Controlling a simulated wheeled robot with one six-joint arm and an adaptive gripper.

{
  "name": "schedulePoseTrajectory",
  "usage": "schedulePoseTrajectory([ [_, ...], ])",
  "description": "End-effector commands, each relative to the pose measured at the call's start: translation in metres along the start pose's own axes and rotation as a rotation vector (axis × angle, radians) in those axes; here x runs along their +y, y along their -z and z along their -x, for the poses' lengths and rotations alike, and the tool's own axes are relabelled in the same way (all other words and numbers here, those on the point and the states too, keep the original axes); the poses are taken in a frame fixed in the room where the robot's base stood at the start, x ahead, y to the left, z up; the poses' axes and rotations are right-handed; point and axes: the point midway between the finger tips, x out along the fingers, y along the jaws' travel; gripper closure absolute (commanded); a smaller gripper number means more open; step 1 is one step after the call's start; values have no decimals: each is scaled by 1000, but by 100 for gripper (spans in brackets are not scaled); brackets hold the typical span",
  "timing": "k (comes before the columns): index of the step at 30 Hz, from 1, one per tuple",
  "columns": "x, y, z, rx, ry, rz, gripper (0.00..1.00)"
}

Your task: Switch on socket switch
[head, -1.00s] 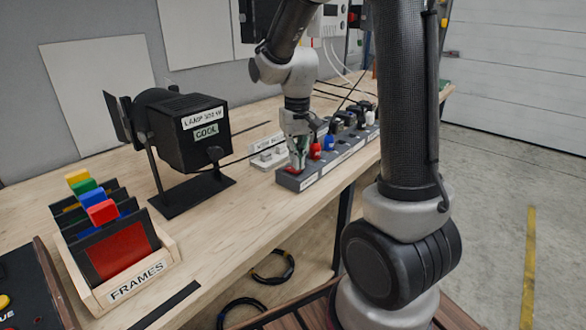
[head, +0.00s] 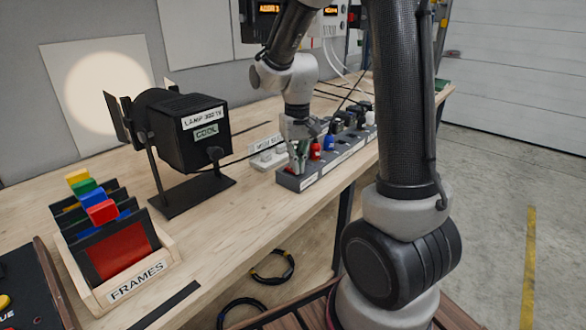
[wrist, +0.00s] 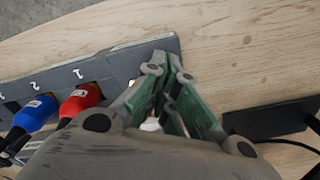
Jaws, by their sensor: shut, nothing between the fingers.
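A grey socket strip (head: 322,174) lies along the bench's right edge, with several plugs in it. My gripper (head: 300,168) is shut and empty, pointing down at the strip's near end. In the wrist view my gripper (wrist: 172,85) covers the strip's end (wrist: 150,52), beside the red plug (wrist: 82,99) at number 1. A small lit orange spot shows beside the fingers there. The switch itself is mostly hidden by the fingers. The black lamp (head: 188,130), labelled COOL, casts a bright round spot (head: 108,92) on the wall panel.
A blue plug (wrist: 36,112) sits at number 2. A wooden FRAMES rack (head: 128,275) with coloured tabs stands at the front left. A white block with a label (head: 268,157) lies behind the strip. Black cables cross the bench.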

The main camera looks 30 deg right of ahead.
Motion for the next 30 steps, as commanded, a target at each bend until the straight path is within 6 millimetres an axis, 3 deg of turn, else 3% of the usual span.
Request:
schedulePoseTrajectory([
  [5, 0, 0, 2, 0, 0, 0, 100],
  [30, 0, 0, 69, -1, 0, 0, 100],
])
